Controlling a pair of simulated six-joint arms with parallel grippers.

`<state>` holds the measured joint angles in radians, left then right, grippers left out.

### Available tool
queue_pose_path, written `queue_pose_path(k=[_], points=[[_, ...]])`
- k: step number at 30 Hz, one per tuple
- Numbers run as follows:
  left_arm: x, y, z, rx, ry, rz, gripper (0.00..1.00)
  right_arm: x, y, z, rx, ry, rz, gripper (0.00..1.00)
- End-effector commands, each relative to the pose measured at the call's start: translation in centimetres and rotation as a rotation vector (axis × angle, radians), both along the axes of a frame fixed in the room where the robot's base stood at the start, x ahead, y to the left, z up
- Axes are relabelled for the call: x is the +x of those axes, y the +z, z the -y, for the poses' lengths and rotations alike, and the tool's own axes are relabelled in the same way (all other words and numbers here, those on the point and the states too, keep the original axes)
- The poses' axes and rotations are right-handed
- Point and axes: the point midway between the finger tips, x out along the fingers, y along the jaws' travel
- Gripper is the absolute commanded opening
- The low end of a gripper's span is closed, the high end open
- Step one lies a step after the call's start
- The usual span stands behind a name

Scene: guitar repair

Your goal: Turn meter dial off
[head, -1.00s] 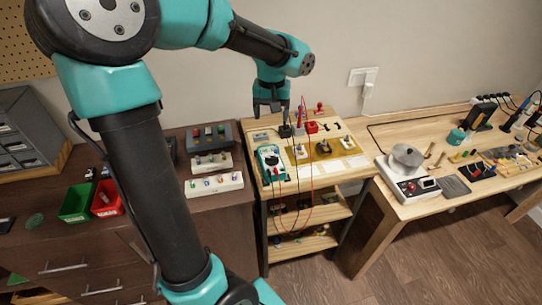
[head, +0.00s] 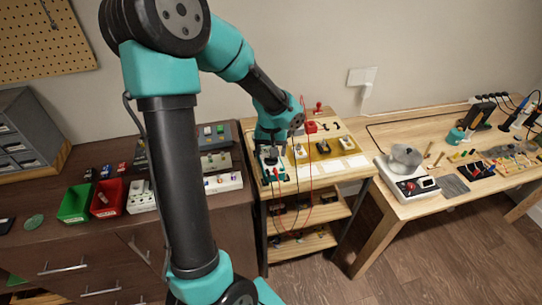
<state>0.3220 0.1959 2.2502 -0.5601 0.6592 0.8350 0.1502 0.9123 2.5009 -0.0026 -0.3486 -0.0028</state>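The meter (head: 273,179) is a teal-edged, light-faced box lying on the left front of the small wooden stand. Red and black probe leads run near it. My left gripper (head: 270,155) is pointing down right over the upper part of the meter. The gripper hides the meter's dial and display. I cannot tell whether the fingers touch the meter or how far apart they are. My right gripper is not in view.
The stand's top (head: 345,178) holds a yellow mat with small parts (head: 323,147) and a red block (head: 310,127). A dark cabinet with green (head: 76,203) and red bins (head: 106,198) stands left. A workbench (head: 420,205) stands right.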

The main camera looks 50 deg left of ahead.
Motion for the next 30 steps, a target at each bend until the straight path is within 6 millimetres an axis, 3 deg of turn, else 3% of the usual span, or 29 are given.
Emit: queue_pose_path(k=[6,17,30], points=[[0.0,-2.6,0.0,-0.001,0.0,-0.001,0.73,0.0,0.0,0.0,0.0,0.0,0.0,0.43],[0.0,-3.1,0.0,0.0,0.0,0.0,0.73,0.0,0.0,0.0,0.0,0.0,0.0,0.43],[0.0,-3.1,0.0,0.0,0.0,0.0,0.33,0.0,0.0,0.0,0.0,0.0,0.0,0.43]])
